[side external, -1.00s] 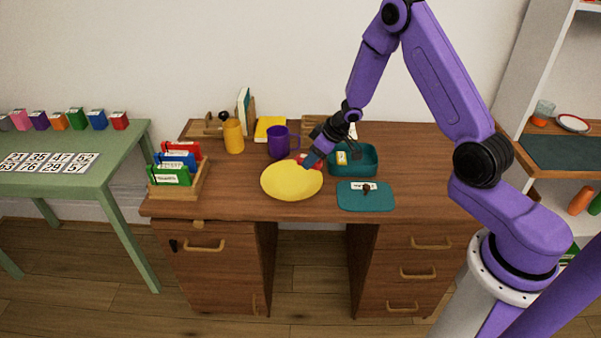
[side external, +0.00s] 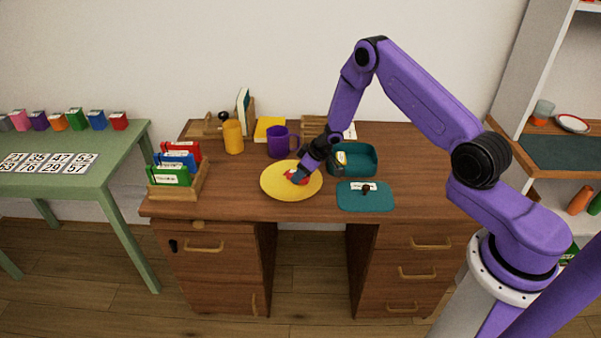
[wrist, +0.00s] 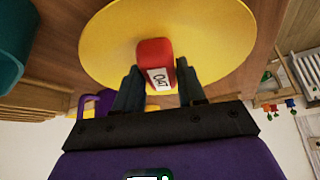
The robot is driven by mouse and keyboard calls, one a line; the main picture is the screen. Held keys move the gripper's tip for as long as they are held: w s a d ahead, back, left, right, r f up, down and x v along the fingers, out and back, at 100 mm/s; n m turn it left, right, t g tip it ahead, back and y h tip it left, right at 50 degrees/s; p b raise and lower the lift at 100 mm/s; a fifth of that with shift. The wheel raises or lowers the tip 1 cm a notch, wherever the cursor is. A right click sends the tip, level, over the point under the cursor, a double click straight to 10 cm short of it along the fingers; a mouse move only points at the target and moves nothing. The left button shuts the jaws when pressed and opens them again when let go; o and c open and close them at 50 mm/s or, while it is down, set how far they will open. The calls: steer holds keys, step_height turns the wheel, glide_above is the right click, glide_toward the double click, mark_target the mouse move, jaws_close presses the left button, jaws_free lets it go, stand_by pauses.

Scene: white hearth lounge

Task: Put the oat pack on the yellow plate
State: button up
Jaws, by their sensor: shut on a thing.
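The yellow plate (side external: 275,187) lies on the brown desk, left of the teal lidless box. The red oat pack (wrist: 155,55) with a white label is between the fingers of my gripper (wrist: 158,82) in the wrist view, with the plate behind it. In the side view my gripper (side external: 300,174) is low over the right part of the plate, shut on the oat pack (side external: 290,175). The pack appears at or very near the plate's surface; I cannot tell whether it touches.
A purple mug (side external: 279,142) stands just behind the plate. The teal box (side external: 365,161) and its teal lid (side external: 358,203) are to the right. A yellow cup (side external: 233,137) and a wooden file rack (side external: 185,190) stand to the left. The desk's front edge is close to the plate.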

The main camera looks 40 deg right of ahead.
steer(key=shift+f, duration=0.35)
steer(key=o, duration=1)
steer(key=shift+o, duration=0.2)
steer(key=shift+r, duration=0.55)
steer(key=v, duration=1.2)
steer(key=s+a+r+n+h, duration=0.2)
steer(key=s+a+r+n, duration=0.1)
steer(key=s+a+r, duration=0.8)
steer(key=s+r+n+g, duration=0.2)
steer(key=s+r, duration=0.1)
steer(key=s, duration=1)
steer(key=s+a+r+n+g, duration=0.1)
steer(key=s+r+n+g, duration=0.2)
steer(key=s, duration=1.1)
